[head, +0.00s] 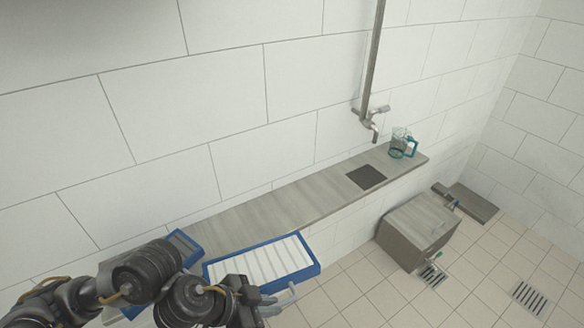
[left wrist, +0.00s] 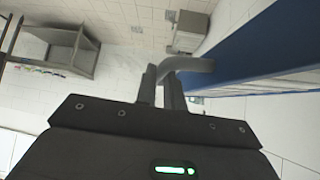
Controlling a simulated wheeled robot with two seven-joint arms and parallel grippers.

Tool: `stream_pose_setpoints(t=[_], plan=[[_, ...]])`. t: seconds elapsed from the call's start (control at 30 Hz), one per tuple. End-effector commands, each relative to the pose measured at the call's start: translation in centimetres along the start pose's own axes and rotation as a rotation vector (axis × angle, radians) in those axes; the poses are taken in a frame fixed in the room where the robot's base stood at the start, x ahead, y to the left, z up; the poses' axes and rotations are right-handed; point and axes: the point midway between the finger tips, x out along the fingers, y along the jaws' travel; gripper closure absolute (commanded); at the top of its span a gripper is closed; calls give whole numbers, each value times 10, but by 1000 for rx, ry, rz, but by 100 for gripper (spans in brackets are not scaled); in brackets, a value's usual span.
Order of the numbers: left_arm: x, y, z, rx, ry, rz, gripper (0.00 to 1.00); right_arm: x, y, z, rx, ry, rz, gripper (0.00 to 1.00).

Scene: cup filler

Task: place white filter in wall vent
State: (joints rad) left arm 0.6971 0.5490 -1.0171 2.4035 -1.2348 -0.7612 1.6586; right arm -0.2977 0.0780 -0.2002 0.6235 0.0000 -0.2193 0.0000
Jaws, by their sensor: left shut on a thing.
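The white filter (head: 262,262) is a flat panel with white pleats in a blue frame, and it is tilted in front of the shelf in the head view. My left gripper (head: 266,299) is shut on the grey handle at its near edge. In the left wrist view the fingers (left wrist: 160,88) close on the grey handle (left wrist: 190,65), and the blue frame (left wrist: 255,48) extends to the upper right. I cannot make out a wall vent in either view. My right gripper is not in view.
A grey shelf (head: 290,205) runs along the tiled wall, with a dark square recess (head: 366,177) below a tap (head: 370,122). A glass jug (head: 401,146) stands at its right end. Another blue-edged thing (head: 183,240) is partly hidden by my arm. A grey box (head: 420,225) stands on the floor.

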Motion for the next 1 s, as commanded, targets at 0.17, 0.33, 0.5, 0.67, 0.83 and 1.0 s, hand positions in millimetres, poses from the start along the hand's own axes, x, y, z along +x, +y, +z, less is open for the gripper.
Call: stream_pose_setpoints(t=[0.17, 0.33, 0.5, 0.67, 0.83, 1.0], plan=[[-4, -27, 24, -3, 0, -7, 100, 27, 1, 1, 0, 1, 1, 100], [-15, -59, 48, -19, -1, -25, 100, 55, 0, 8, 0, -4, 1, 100], [-30, -100, 79, -54, -2, -62, 100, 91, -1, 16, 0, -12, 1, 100], [-48, -138, 102, -108, -1, -114, 100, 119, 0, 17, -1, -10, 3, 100], [-55, -153, 112, -135, 0, -137, 100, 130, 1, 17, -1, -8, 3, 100], [-56, -153, 112, -136, 2, -137, 100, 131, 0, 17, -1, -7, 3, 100]])
